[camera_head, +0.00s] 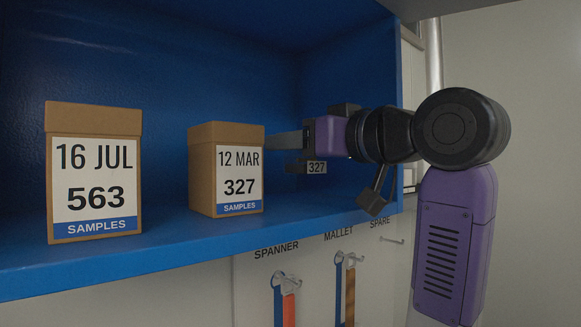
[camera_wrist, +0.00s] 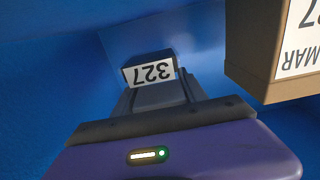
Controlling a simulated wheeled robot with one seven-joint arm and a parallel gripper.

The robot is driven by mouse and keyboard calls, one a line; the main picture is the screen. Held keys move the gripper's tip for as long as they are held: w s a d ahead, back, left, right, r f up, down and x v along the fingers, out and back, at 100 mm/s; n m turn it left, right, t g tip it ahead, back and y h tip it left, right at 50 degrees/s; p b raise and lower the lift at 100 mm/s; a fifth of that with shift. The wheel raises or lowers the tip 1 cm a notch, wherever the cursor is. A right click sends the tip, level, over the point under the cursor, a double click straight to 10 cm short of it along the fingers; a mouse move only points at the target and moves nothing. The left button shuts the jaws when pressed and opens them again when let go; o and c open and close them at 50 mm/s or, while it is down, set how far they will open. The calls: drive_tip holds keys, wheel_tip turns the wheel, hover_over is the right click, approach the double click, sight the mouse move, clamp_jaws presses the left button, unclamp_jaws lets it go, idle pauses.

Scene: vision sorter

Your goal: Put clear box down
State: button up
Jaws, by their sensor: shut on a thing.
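My gripper (camera_head: 287,155) reaches in from the right above the blue shelf floor, just right of the 12 MAR 327 carton. It is shut on a small dark box with a white 327 label (camera_head: 316,168), partly hidden by the gripper. In the wrist view this labelled box (camera_wrist: 148,72) sits at the end of the grey fingers (camera_wrist: 155,92), its label upside down. I cannot tell whether it is see-through, or whether it touches the shelf.
A brown carton marked 12 MAR 327 (camera_head: 204,175) stands close left of my gripper. Another marked 16 JUL 563 (camera_head: 95,120) stands farther left. The blue shelf (camera_head: 170,238) has a right side wall. Below hang a spanner (camera_head: 288,308) and a mallet (camera_head: 350,295); the SPARE hook (camera_head: 392,240) is empty.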

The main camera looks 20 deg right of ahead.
hover_over(295, 200)
drive_tip(key=shift+s+a+f+p, duration=0.15)
drive_tip(key=shift+f+p, duration=0.25)
drive_tip(key=shift+f, duration=1.65)
drive_tip(key=shift+f, duration=0.15)
drive_tip(key=o, duration=1.4)
drive_tip(key=shift+c, duration=0.2)
